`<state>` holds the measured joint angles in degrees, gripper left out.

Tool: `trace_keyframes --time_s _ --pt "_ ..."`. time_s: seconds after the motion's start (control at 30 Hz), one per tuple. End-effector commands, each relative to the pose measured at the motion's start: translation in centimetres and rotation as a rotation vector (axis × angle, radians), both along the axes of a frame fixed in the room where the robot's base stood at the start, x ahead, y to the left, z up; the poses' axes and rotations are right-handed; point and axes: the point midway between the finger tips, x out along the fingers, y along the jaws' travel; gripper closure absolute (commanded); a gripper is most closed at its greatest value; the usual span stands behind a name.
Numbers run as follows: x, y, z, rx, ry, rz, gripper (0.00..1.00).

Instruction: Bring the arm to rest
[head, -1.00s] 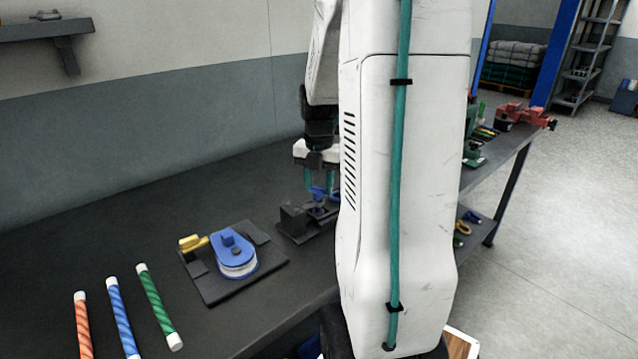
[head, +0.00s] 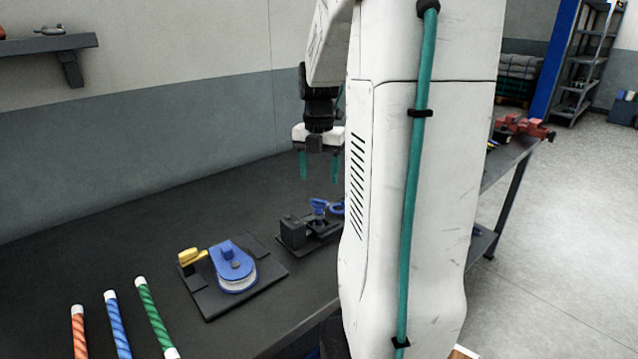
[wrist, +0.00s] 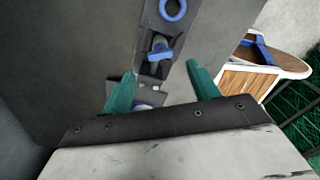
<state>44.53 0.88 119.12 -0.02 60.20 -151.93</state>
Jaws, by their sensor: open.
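My gripper (head: 320,166) hangs from my white arm in the head view, its two teal fingers pointing down and spread apart. It is empty and held above the dark bench (head: 140,215). Below it is a dark fixture (head: 295,232) with blue handles (head: 319,207); part of it is hidden behind my arm. In the wrist view the teal fingers (wrist: 162,92) are wide apart. The fixture with its blue parts (wrist: 160,47) lies below and beyond them, with nothing between the fingertips.
A blue reel device (head: 232,262) on a dark plate and orange, blue and green rope rods (head: 155,318) lie on the bench. A wall shelf (head: 45,43) is at upper left. A red vise (head: 522,127) stands farther back. A wooden-sided white container (wrist: 250,80) shows beside the bench.

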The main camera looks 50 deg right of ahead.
Motion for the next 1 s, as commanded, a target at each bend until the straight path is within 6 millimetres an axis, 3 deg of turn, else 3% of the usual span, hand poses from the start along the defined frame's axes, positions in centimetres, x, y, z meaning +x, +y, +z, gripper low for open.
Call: trace_keyframes --time_s 0.73,0.87,1.0 --pt "0.0 0.0 0.3 0.000 0.000 -0.041 0.40" --pt "-0.2 0.2 0.3 0.006 0.009 -0.238 0.40" --pt "-1.5 1.4 -0.7 0.024 0.052 -0.607 0.40"
